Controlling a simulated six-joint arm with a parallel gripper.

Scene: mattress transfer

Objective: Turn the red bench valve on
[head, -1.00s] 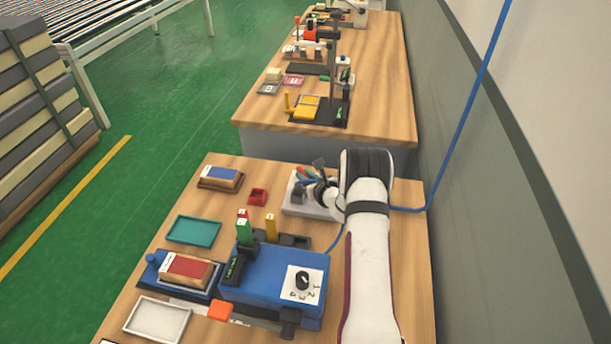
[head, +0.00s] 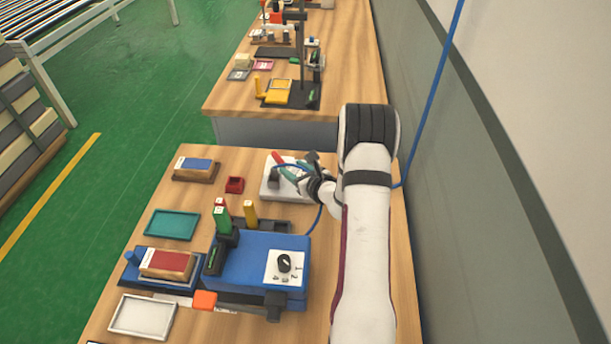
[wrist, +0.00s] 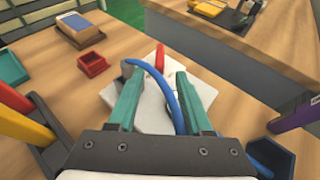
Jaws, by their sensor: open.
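The red valve handle (wrist: 159,57) sticks out past my fingertips in the wrist view, over a white base plate (wrist: 207,91). In the head view the red handle (head: 277,156) shows at the back of the white plate (head: 268,191). My gripper (wrist: 159,80) has two teal fingers, open and set apart on either side of the handle's line. A blue hose (wrist: 171,84) arches between the fingers and hides part of the valve body. My gripper (head: 292,171) is low over the plate in the head view. Contact with the handle cannot be told.
A small red tray (head: 235,185) and a wooden block with a blue top (head: 196,165) lie left of the plate. A blue box with a dial (head: 284,263) and yellow and green posts stand nearer. A second bench (head: 225,85) is behind.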

